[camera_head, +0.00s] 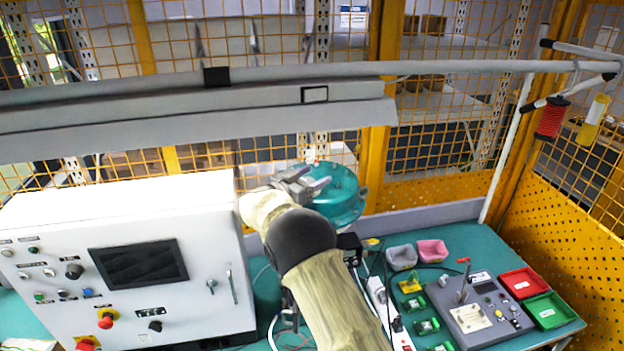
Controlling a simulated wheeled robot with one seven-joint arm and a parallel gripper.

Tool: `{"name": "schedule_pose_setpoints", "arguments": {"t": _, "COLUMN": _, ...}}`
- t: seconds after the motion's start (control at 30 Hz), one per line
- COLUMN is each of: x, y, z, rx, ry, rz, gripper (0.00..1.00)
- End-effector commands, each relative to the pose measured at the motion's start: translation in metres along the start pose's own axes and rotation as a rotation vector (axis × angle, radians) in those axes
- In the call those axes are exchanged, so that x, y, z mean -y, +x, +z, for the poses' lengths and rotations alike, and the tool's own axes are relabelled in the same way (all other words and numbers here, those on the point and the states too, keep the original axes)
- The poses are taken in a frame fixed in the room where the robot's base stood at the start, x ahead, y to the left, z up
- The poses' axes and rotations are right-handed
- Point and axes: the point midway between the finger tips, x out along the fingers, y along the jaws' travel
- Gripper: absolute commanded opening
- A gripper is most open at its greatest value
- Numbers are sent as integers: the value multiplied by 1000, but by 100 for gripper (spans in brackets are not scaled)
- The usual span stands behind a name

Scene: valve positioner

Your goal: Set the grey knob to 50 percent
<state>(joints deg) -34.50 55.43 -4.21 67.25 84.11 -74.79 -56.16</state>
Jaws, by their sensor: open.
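My gripper (308,180) is at the upper middle, in front of a teal round housing (345,195). Its fingers look apart, and I see nothing between them. The gripper overlaps the left part of the housing; I cannot tell whether they touch. I cannot make out a grey knob for certain. A white control cabinet (210,195) at the left has dark knobs, including one at its upper left (74,271) and one lower down (155,325). Their settings are too small to read. My arm hides part of the bench below the housing.
On the teal bench at the right are a grey control box (478,322) with an upright lever, a red tray (519,283), a green tray (546,311), a pink bin (432,250) and a grey bin (401,257). Cables lie near my arm. Yellow mesh fencing stands behind.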

Motion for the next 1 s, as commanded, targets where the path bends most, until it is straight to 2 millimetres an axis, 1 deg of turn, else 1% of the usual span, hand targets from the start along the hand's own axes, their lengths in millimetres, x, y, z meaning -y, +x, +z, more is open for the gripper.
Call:
{"name": "schedule_pose_setpoints", "arguments": {"t": 0.17, "x": -1, "y": 0, "z": -19, "rx": -1, "ry": 7, "rz": 1, "gripper": 62}}
{"name": "schedule_pose_setpoints", "arguments": {"t": 0.4, "x": 0, "y": 0, "z": -65, "rx": -1, "ry": 9, "rz": 0, "gripper": 62}}
{"name": "schedule_pose_setpoints", "arguments": {"t": 0.5, "x": 0, "y": 0, "z": -81, "rx": 0, "ry": 6, "rz": 0, "gripper": 62}}
{"name": "schedule_pose_setpoints", "arguments": {"t": 0.6, "x": 0, "y": 0, "z": -91, "rx": 0, "ry": 5, "rz": 0, "gripper": 62}}
{"name": "schedule_pose_setpoints", "arguments": {"t": 0.73, "x": 0, "y": 0, "z": -96, "rx": 0, "ry": 1, "rz": 1, "gripper": 62}}
{"name": "schedule_pose_setpoints", "arguments": {"t": 1.0, "x": 0, "y": 1, "z": -96, "rx": -1, "ry": 1, "rz": -2, "gripper": 62}}
